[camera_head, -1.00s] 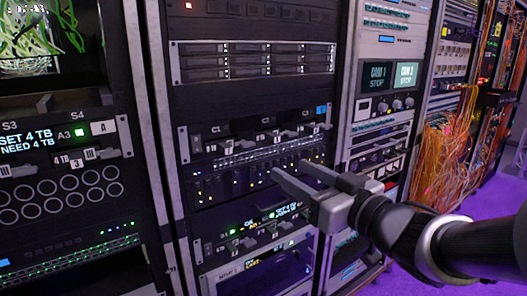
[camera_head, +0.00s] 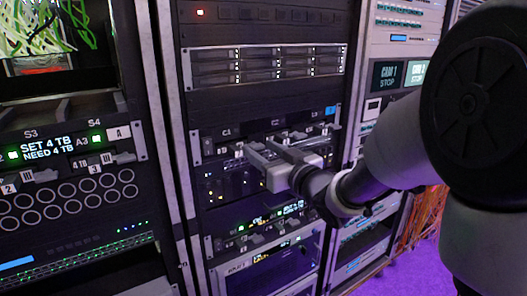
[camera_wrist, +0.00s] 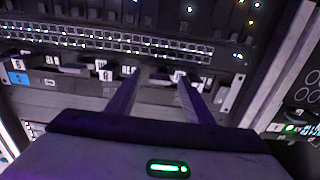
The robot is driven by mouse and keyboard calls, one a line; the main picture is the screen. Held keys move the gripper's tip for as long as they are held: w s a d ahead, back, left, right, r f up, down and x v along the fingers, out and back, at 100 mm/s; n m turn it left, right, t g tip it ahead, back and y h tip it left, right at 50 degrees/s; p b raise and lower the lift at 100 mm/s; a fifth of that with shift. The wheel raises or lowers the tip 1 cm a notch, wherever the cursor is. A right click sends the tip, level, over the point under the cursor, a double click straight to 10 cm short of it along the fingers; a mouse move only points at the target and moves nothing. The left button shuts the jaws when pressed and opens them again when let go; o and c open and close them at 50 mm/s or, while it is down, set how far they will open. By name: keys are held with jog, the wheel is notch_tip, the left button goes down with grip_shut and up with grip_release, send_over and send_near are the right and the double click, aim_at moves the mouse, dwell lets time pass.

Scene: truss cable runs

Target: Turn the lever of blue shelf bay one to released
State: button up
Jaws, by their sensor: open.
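The shelf with the blue tag (camera_head: 330,112) is a dark rack panel with bays marked C1 and onward and a row of small levers with white number tags. The lever of bay one (camera_head: 224,149) is at its left end. In the wrist view the shelf appears upside down, with the blue tag (camera_wrist: 18,78) at left and a white-tagged lever, seemingly bay one's (camera_wrist: 180,76), at right. My gripper (camera_head: 258,147) is open and empty in front of the row, just right of bay one's lever. Its fingers (camera_wrist: 162,77) flank the gap left of that tag; contact cannot be told.
Below is a unit with small lights, then another lever shelf (camera_head: 262,228) with green indicators. A drive unit (camera_head: 265,66) sits above. The left rack (camera_head: 70,150) has its own levers and displays. My arm covers much of the right side. Purple floor shows at lower right.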

jog(key=shift+w+a, duration=0.2)
jog(key=shift+w, duration=0.1)
jog(key=c, duration=1)
jog(key=shift+c, duration=0.2)
